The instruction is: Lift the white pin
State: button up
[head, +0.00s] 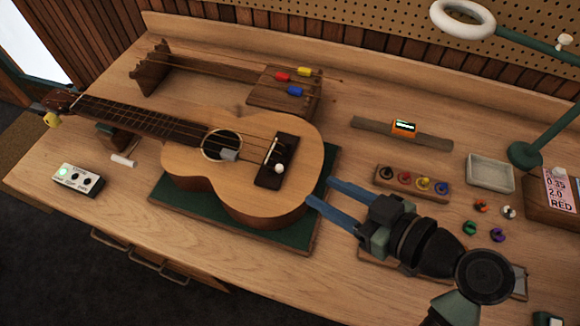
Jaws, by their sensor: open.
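A small white pin (279,168) with a rounded head stands on the dark bridge (272,180) of the ukulele (240,185). The ukulele lies face up on a green mat (290,236), its neck toward the left. My gripper (320,191) is open and empty. Its two blue fingers point left toward the bridge, at the right edge of the ukulele body. They are apart from the pin, to its right and nearer the front. How high the fingers are above the mat is hard to tell.
A rack (402,184) with several coloured pegs, a pale dish (490,173) and loose coloured rings lie to the right. A green lamp (525,153) stands at far right. A wooden stand with coloured beads (285,92) is behind the ukulele. A white box (78,180) sits left.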

aim_at(282, 170)
jog(key=p+x, duration=0.1)
jog(key=x, duration=0.9)
grip_shut()
dwell(1.1)
